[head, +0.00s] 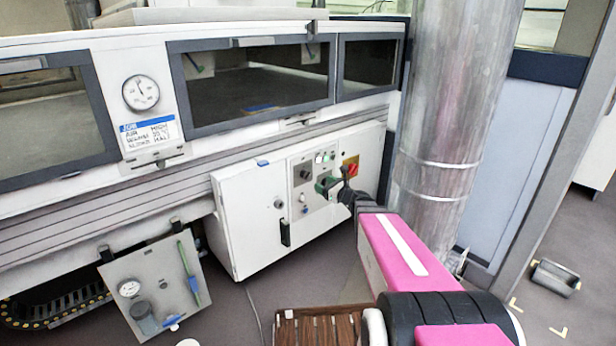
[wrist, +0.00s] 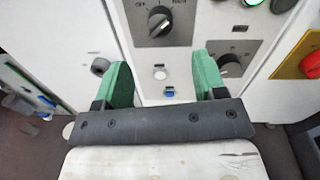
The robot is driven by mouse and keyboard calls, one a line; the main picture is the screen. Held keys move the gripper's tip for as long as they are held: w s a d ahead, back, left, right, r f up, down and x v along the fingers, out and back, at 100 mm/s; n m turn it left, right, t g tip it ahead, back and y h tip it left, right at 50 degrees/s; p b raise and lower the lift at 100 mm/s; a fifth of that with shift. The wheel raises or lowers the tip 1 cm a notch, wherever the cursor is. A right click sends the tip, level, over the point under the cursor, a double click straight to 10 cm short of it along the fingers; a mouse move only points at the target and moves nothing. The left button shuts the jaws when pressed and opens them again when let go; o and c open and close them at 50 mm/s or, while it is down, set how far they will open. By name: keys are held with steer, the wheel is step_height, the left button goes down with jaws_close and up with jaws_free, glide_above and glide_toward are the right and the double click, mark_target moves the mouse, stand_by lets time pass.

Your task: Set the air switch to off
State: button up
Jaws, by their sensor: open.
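A black rotary knob (wrist: 160,20) with OFF at left and a word like HIGH at right is on the grey control panel (wrist: 190,48); its bar slants toward upper right. A small white toggle or button (wrist: 160,73) with tiny labels on both sides sits below it. I cannot tell which of these is the air switch. A second dial (wrist: 231,66) is partly hidden by the right finger. My gripper (wrist: 161,66) is open and empty, its green fingers either side of the small white control. In the head view my gripper (head: 332,186) is in front of the panel.
A red switch on yellow (wrist: 311,64) is right of the panel. A blue lamp (wrist: 169,94) is below the white control. A job card (head: 150,132) under a gauge mentions air. A wooden slatted thing (head: 312,328) is below.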

mark_target(309, 176)
steer(key=x, duration=0.9)
steer(key=shift+w+a, duration=0.25)
steer(key=shift+w, duration=0.05)
steer(key=c, duration=0.9)
